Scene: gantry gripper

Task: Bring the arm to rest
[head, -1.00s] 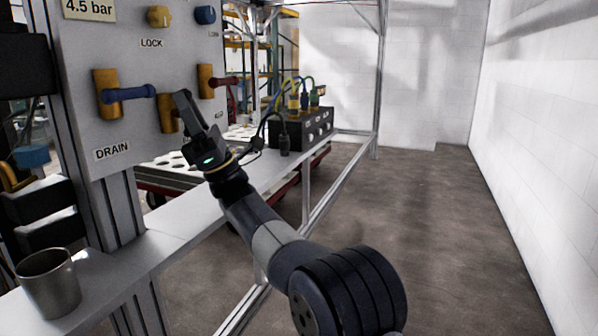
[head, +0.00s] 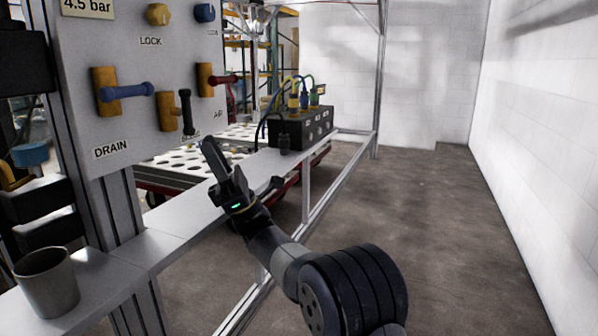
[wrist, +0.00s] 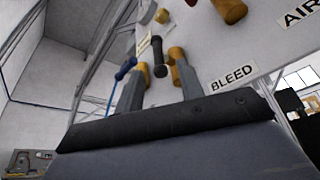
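My gripper (head: 243,162) is open and empty. It hangs in front of the panel, over the edge of the white ledge, below and to the right of the valve with the black handle. In the wrist view its two grey fingers stand apart (wrist: 157,70), with the black handle (wrist: 158,62) showing beyond them and not between them in contact. In the head view the black handle (head: 186,112) points straight down beside its yellow body (head: 167,112). Its label is mostly hidden there; a BLEED label (wrist: 232,78) shows in the wrist view.
The panel (head: 130,60) also carries a blue-handled DRAIN valve (head: 128,92), a red-handled valve (head: 222,80) and knobs. A metal cup (head: 47,282) stands on the ledge (head: 165,240) at left. A black box with cables (head: 302,127) sits farther back. Floor at right is clear.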

